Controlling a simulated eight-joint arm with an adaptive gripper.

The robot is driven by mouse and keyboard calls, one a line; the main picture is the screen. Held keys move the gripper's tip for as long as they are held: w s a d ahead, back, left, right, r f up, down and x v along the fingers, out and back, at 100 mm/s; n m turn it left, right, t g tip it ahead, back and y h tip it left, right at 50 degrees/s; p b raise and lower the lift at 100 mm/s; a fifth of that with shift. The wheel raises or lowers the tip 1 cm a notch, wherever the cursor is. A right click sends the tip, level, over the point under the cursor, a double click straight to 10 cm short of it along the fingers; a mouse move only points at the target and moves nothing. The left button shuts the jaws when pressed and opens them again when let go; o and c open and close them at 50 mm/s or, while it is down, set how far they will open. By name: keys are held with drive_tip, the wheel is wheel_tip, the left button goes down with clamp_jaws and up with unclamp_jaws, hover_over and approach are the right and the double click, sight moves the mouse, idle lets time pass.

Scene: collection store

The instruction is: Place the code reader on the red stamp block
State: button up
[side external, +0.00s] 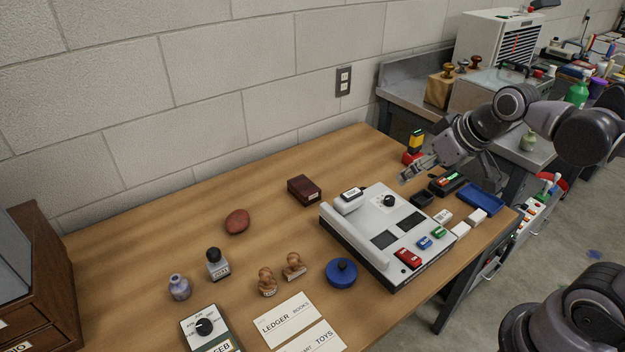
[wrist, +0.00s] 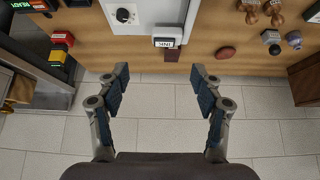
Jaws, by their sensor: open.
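My gripper (side external: 407,175) is open and empty, above the table behind the white machine. In the wrist view, its two fingers (wrist: 160,78) are spread with nothing between them. The code reader cannot be identified for certain. One candidate is a black device with a lit green display (side external: 447,183), at the table's right end; another is an upright yellow-and-black piece with a red base (side external: 414,144), also in the wrist view (wrist: 61,48). A small red block (side external: 408,258), likely the red stamp block, lies on the white machine's front part, with nothing on top.
The white machine (side external: 352,233) also carries blue (side external: 425,243) and green (side external: 439,232) blocks and a white-and-black piece (side external: 351,195). A dark red box (side external: 304,190) lies behind it. A blue tray (side external: 480,198) lies right.

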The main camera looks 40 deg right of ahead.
drive_tip(key=s+a+f, duration=0.1)
drive_tip(key=s+f, duration=0.1)
drive_tip(key=s, duration=0.1)
drive_tip(key=s+a+f, duration=0.1)
drive_tip(key=shift+s+a, duration=0.25)
drive_tip(key=shift+a, duration=0.1)
idle(1.0)
